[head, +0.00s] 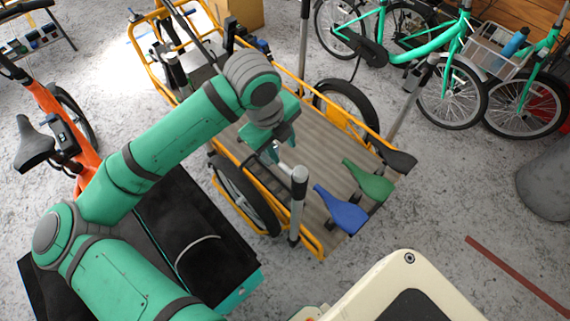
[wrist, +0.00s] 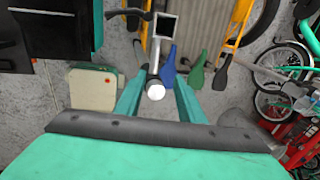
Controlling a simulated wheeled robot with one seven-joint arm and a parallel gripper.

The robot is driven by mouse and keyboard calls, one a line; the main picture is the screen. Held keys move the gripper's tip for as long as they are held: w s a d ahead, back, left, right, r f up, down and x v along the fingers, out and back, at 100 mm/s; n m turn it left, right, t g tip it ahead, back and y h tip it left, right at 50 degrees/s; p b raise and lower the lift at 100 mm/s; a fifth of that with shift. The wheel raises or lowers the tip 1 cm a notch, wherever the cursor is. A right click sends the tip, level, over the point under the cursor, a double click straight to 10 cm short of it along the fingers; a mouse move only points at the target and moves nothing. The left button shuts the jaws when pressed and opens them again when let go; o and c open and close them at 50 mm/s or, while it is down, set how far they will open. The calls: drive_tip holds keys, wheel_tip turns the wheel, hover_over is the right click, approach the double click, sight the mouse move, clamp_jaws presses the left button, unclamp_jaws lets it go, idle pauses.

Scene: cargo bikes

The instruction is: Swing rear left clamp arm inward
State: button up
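The cargo bike has a yellow frame and a ribbed deck (head: 315,145). My gripper (head: 281,148) is above the deck, just up and left of the post top. In the wrist view, my gripper (wrist: 158,92) has its fingers apart, with a white round end (wrist: 156,92) showing between them. Whether they touch it cannot be told.
A blue saddle-shaped piece (head: 341,211) and a green one (head: 369,181) stand at the deck's near end, close to the post. Another grey post (head: 408,98) with a black saddle-shaped piece (head: 395,155) is on the right. Teal bikes (head: 450,75) stand behind.

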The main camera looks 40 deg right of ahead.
sight(286, 168)
drive_tip(key=x, duration=0.7)
drive_tip(key=a+x, duration=0.1)
drive_tip(key=x, duration=0.2)
drive_tip(key=shift+w+d+f, duration=0.1)
drive_tip(key=shift+f, duration=0.4)
drive_tip(key=shift+c, duration=0.6)
clamp_jaws()
